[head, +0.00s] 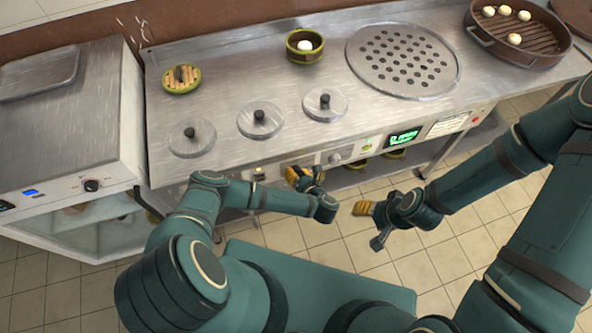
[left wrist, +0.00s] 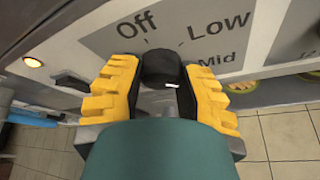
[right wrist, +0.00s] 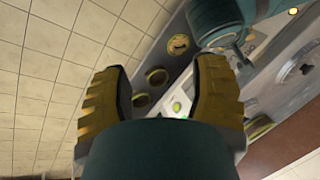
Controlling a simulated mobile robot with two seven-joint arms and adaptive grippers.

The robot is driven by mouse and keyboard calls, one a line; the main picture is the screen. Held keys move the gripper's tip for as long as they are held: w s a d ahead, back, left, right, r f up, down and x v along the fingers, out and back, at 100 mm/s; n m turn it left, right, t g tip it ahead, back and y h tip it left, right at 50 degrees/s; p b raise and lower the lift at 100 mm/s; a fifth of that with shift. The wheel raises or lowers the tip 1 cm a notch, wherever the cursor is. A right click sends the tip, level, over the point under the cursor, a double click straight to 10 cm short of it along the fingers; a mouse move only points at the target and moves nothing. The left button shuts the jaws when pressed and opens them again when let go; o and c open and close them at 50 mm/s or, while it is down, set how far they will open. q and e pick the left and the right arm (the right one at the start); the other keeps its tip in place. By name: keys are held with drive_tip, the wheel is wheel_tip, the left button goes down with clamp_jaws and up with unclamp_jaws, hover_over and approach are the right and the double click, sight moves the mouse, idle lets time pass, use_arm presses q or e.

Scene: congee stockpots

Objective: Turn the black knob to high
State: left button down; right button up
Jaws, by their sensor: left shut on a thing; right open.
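The black knob (left wrist: 160,66) sits on the front panel in the left wrist view, with the printed words Off, Low and Mid around it. A small white mark shows on the knob's lower right edge. No High label is visible. My left gripper (left wrist: 161,72) is shut on the knob, one yellow finger on each side. In the head view my left gripper (head: 301,178) is at the front panel and hides the knob. My right gripper (head: 364,208) is open and empty, in the air in front of the counter; it also shows in the right wrist view (right wrist: 161,88).
The steel counter (head: 225,85) carries several round lids, a green pot (head: 305,45), a perforated plate (head: 403,59) and a brown steamer (head: 517,32). A lit orange button (left wrist: 33,61) is left of the knob. A green display (head: 403,138) is further right on the panel.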

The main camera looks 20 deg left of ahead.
use_arm(q)
drive_tip(key=m+y+p, duration=0.2)
drive_tip(key=m, duration=0.1)
drive_tip(key=shift+r, duration=0.15)
drive_tip(key=shift+w+g, duration=0.15)
drive_tip(key=shift+g, duration=0.15)
drive_tip(key=shift+m+y+p, duration=0.6)
drive_tip(key=shift+m, duration=0.1)
drive_tip(key=shift+a+m+y+p, duration=0.1)
drive_tip(key=shift+m+y+p, duration=0.25)
drive_tip(key=shift+m+y, duration=0.45)
drive_tip(key=shift+m, duration=0.4)
drive_tip(key=c, duration=0.5)
unclamp_jaws()
drive_tip(key=shift+c, duration=0.2)
